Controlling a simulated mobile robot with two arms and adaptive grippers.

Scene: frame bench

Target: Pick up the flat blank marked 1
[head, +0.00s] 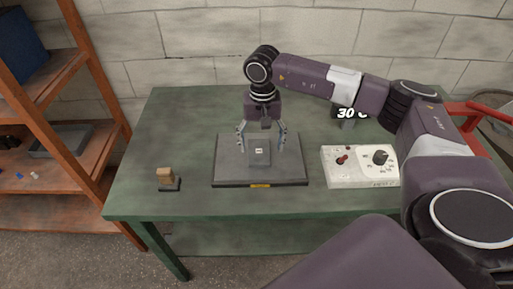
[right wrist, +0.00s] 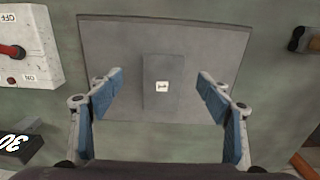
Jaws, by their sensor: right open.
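The flat blank (head: 259,158) is a grey rectangular piece with a small white label. It lies on a dark grey plate (head: 225,176) on the green table. In the right wrist view the blank (right wrist: 162,104) is near the middle, and its label shows a sideways mark that looks like a 1. My right gripper (head: 261,140) is open and points down over the blank. In the right wrist view its blue-padded fingers (right wrist: 158,82) stand on either side of the blank, apart from it. The exact height above the plate is hard to tell. My left gripper is not in view.
A white control box (head: 345,179) with a red lever and a black knob stands right of the plate. A dark display reading 30 (head: 347,124) is behind it. A small wooden block on a black base (head: 166,178) sits at left. Green table (head: 180,120) behind it is clear.

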